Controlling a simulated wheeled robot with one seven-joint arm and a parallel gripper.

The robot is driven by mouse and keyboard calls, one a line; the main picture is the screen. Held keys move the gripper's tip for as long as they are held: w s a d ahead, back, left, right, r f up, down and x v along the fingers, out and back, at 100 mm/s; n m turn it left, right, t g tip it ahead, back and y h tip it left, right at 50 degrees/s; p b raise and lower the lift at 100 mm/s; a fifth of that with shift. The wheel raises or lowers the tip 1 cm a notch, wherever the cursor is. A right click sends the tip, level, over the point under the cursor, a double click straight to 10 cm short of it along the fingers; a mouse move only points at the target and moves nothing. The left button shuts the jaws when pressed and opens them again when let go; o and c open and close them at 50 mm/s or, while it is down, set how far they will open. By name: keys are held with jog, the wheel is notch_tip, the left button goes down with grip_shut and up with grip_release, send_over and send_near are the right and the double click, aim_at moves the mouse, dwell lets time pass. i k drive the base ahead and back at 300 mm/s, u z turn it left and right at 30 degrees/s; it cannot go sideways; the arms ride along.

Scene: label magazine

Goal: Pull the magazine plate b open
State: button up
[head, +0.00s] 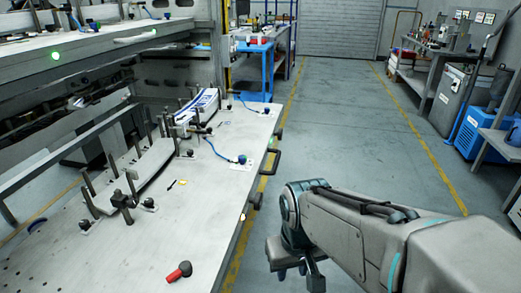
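A large pale magazine plate (215,215) juts out at the lower left, with dark handles (272,161) on its right-hand front edge. A second plate (30,62) lies higher at the upper left, with a light bar handle (135,38) and a green light on its front. I cannot tell which one is plate b; no letter is readable. My gripper (293,272) is at the bottom centre, right of the lower plate's front edge and apart from the handles. Its fingers are partly hidden by my arm, and their opening cannot be made out.
Upright posts, labels and a red-and-black tool (180,271) are on the lower plate. A blue cart (255,68) stands behind it. A blue machine (478,128) and benches line the right side. The grey floor (345,110) between is clear.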

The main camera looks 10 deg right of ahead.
aim_at(203, 204)
jog(key=z, duration=1.35)
jog(key=i, duration=0.95)
jog(key=u, duration=1.7)
